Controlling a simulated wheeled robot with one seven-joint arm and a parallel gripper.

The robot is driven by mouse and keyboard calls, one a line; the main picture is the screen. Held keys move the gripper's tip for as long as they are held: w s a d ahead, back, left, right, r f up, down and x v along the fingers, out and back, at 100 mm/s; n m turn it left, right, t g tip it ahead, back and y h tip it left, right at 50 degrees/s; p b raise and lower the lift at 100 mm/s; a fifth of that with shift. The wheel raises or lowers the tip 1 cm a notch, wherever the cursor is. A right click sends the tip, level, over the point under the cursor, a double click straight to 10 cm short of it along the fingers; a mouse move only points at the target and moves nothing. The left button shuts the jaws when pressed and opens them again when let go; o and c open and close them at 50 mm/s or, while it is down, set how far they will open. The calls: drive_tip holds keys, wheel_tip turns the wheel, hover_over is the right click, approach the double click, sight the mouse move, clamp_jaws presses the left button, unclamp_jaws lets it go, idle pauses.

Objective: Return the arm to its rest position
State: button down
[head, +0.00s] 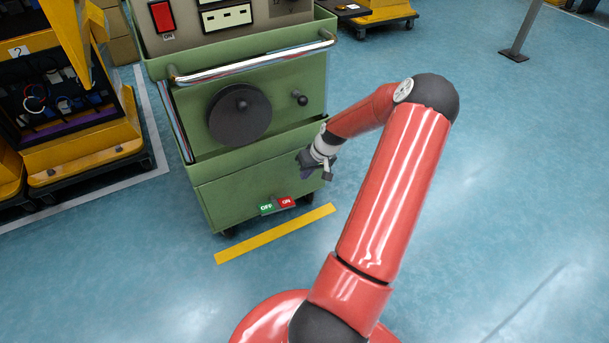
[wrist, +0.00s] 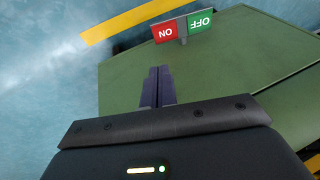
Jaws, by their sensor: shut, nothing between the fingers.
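My red arm reaches forward from my base in the head view, bent at the elbow. My gripper (head: 305,165) is in front of the lower right part of the green cabinet (head: 240,195). In the wrist view my gripper (wrist: 158,80) has its two dark fingers together with nothing between them. The green cabinet panel (wrist: 220,70) fills much of that view behind the fingers. I cannot tell how far the fingertips are from the panel.
The cabinet carries a black round wheel (head: 240,115), a small black knob (head: 299,97) and a chrome rail (head: 250,59). An OFF/ON sign (head: 277,205) is at its base by a yellow floor strip (head: 275,234). Yellow racks (head: 90,150) stand left.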

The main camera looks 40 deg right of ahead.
idle(0.4)
drive_tip(key=s+a+r+n+g+h, duration=0.1)
drive_tip(key=s+a+r+n+h, duration=0.1)
drive_tip(key=a+r, duration=0.85)
drive_tip(key=s+a+r+n+g+h, duration=0.1)
drive_tip(key=a+r+h, duration=0.1)
drive_tip(key=a+r, duration=0.85)
drive_tip(key=s+a+r+t+y, duration=0.1)
drive_tip(key=s+a+r, duration=0.4)
drive_tip(key=s, duration=0.3)
drive_tip(key=s+a+r+t, duration=0.2)
drive_tip(key=s+a+r, duration=0.4)
drive_tip(key=s+a, duration=0.1)
drive_tip(key=shift+s+t+y, duration=0.3)
drive_tip(key=shift+s+y, duration=0.1)
drive_tip(key=shift+s, duration=0.35)
